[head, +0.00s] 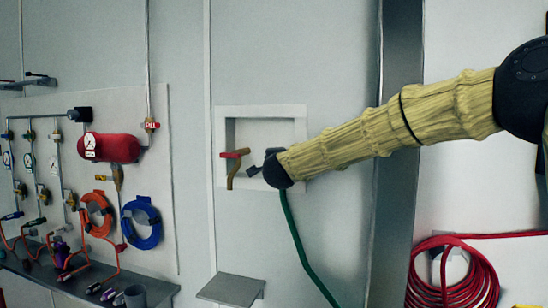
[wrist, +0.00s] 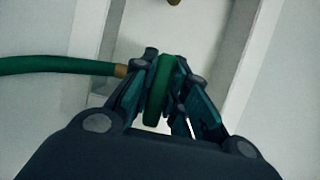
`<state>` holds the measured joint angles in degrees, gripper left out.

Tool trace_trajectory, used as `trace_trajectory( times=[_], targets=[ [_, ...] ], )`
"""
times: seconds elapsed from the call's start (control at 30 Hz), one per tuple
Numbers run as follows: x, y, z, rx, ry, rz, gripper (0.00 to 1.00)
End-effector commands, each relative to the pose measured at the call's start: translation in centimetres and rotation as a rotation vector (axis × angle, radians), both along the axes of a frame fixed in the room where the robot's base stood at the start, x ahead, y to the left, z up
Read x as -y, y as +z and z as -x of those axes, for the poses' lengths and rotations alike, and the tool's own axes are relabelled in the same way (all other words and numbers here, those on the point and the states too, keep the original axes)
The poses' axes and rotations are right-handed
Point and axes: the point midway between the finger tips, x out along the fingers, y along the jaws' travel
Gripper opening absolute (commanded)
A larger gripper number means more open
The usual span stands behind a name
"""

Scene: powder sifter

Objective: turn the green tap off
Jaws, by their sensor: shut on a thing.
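The green tap's handle (wrist: 158,100) stands between my fingers in the wrist view, seen as a narrow green shape. My gripper (wrist: 172,68) is shut on it, with a dark finger on each side. In the head view my gripper (head: 262,162) reaches into the right side of a white wall recess (head: 222,120). The green tap is hidden there behind my gripper and wrist. A green hose (head: 294,236) hangs from that spot; in the wrist view the hose (wrist: 55,65) ends in a brass fitting (wrist: 121,71) beside the fingers.
A red-handled brass tap (head: 235,155) is in the recess left of my gripper. A small grey shelf (head: 232,289) is below. A dark upright post (head: 397,200) stands right of the recess, behind my arm. Gauges and coiled hoses (head: 142,224) fill the left panel.

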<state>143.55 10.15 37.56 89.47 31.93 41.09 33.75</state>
Motion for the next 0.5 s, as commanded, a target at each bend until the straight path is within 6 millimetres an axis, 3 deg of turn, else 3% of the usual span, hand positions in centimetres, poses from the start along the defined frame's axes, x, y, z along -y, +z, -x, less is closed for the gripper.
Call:
trace_trajectory(
  times=[0.27,0.3,0.4,0.5],
  targets=[
    [-0.07,-0.17,0.03,-0.002,0.001,0.001,0.00],
    [-0.07,-0.18,0.03,-0.002,0.001,0.001,0.19],
    [-0.05,-0.16,0.01,-0.002,0.001,0.000,0.37],
    [-0.04,-0.12,0.01,-0.001,0.001,0.000,0.37]
  ],
)
